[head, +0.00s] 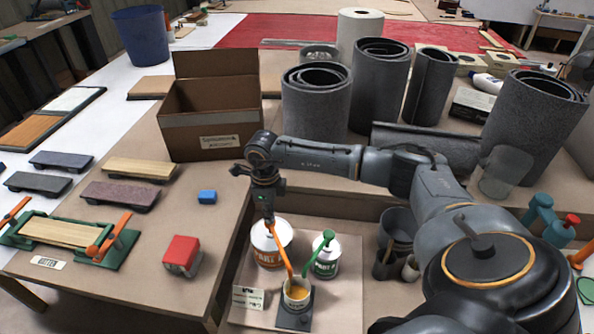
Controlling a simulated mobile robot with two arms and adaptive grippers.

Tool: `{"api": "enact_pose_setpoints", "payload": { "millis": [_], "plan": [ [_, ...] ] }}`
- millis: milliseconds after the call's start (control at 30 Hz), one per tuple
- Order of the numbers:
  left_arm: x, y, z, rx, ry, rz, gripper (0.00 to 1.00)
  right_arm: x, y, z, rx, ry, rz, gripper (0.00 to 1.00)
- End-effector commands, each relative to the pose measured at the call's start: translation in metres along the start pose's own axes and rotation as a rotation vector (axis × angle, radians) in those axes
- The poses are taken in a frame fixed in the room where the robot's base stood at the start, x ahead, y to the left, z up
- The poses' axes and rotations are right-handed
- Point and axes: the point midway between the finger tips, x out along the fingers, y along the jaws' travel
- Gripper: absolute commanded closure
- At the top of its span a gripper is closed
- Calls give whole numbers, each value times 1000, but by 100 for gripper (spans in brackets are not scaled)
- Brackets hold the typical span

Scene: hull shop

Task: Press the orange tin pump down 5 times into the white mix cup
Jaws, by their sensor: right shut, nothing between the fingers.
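The orange tin (268,253), white with orange lettering, stands on a pale tray. Its orange pump (280,247) has a long spout slanting down to the right. The spout's end is over the white mix cup (297,297), which holds yellow-orange liquid and stands on a dark scale-like base. My right gripper (268,216) is shut and empty, pointing down directly over the orange pump's head. It hides the top of the pump, and I cannot tell whether it touches. My left gripper is out of view.
A white tin with a green pump (325,256) stands close on the right. A small card (249,297) is left of the cup. Dark cups (396,228) stand farther right. A cardboard box (211,113) and grey rolls (316,100) stand behind. A red block (182,254) lies left.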

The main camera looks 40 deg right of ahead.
Motion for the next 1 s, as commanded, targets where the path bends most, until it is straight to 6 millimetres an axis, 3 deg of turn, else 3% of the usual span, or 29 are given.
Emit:
{"api": "enact_pose_setpoints", "payload": {
  "millis": [100, 367, 1000],
  "plan": [
    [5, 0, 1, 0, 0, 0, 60, 8, 1, -1, -1, 4, 3, 100],
    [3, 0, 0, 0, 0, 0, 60, 7, 2, -1, -2, 5, 4, 100],
    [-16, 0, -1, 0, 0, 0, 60, -26, 1, -1, -1, 3, 2, 100]
  ]
}}
